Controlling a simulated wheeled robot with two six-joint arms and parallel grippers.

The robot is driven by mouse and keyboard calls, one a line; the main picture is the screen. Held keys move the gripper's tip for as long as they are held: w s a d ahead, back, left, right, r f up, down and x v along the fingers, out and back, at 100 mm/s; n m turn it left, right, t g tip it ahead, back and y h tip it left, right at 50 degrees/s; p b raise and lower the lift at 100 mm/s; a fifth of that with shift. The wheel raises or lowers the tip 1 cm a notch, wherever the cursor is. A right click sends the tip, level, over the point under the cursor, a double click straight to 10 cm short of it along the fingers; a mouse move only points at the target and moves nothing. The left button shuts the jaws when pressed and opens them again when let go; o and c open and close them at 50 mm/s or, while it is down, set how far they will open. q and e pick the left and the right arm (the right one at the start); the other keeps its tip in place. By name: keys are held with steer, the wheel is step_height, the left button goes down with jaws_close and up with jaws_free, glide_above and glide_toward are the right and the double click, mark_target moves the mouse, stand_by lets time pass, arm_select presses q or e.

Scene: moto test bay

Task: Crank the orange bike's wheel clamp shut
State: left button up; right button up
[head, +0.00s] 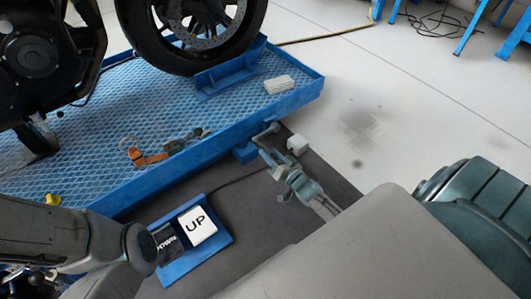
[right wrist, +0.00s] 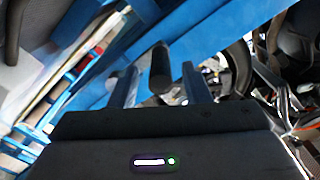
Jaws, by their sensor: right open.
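In the head view the motorcycle's black front wheel (head: 200,66) stands in the blue wheel clamp (head: 228,74) on the blue lift platform. The bike shows dark here; no orange bodywork is in view. A small grey crank (head: 265,132) sticks out from the platform's near side. My right gripper (head: 272,163) is open just below the crank. In the right wrist view a dark cylindrical crank grip (right wrist: 160,68) shows between the spread fingers of my right gripper (right wrist: 160,85); I cannot tell whether they touch it. My left gripper is out of view; only my left arm shows.
The lift platform (head: 85,143) carries loose tools (head: 165,148) and a pale box (head: 279,85). A blue pedal unit marked UP (head: 197,226) lies on the dark mat near my left arm. Blue stands are at the top right.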

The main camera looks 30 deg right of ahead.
mark_target(256, 140)
steer(key=shift+w+a+b, duration=0.15)
steer(key=shift+w+b, duration=0.25)
steer(key=shift+w, duration=1.1)
steer(key=shift+c, duration=0.4)
steer(key=shift+r, duration=0.1)
jaws_close()
